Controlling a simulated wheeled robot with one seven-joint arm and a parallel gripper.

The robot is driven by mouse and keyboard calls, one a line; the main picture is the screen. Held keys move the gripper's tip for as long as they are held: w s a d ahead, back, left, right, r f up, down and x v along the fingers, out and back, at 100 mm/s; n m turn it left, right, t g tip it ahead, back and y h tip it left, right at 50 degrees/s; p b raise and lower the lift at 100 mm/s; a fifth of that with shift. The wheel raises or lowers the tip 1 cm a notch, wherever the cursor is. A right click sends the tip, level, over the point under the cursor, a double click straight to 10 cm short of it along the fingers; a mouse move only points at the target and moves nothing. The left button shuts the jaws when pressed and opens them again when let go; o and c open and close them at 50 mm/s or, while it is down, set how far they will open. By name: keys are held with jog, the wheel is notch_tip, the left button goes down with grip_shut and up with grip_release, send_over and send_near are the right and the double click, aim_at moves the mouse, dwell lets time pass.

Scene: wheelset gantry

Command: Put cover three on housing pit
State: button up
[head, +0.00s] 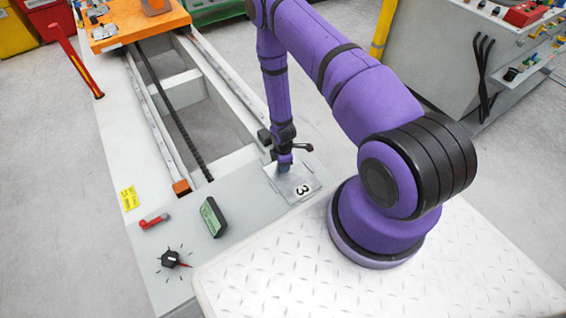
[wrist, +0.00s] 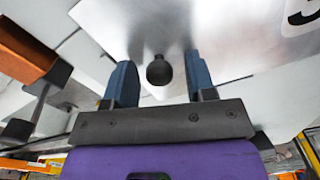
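Cover three is a flat, shiny metal plate (head: 287,189) marked with a black 3 on a white patch. It lies on the grey bench's near end, and its plate also fills much of the wrist view (wrist: 235,40). A round black knob (wrist: 159,70) stands out from the plate. My gripper (head: 284,168) is over the plate, pointing down. In the wrist view its two blue fingers (wrist: 160,78) are apart, with the knob between them and visible gaps on both sides. I cannot make out the housing pit with certainty.
An orange carriage (head: 135,20) carrying metal parts sits on rails at the far end. A green-screened box (head: 213,217), a red-handled switch (head: 153,221) and a black dial (head: 170,259) are left of the cover. A grey cabinet (head: 455,60) stands at right.

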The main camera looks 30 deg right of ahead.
notch_tip(320, 180, up, 12)
dwell(0.7)
jog(key=w+r+m+t, duration=0.1)
jog(key=w+r+m, duration=0.3)
jog(key=r, duration=1.4)
notch_tip(320, 180, up, 20)
jog(key=s+a+m+t, duration=0.2)
jog(key=m, duration=0.1)
jog(key=s+a+r+m+t, duration=0.15)
jog(key=s+r+m, duration=0.25)
jog(key=s+r, duration=0.8)
jog(key=s+a+r+m, duration=0.3)
jog(key=s+r, duration=0.5)
jog(key=s, duration=0.4)
jog(key=shift+s+r+t, duration=0.3)
jog(key=shift+s+t, duration=0.05)
jog(key=shift+s, duration=0.05)
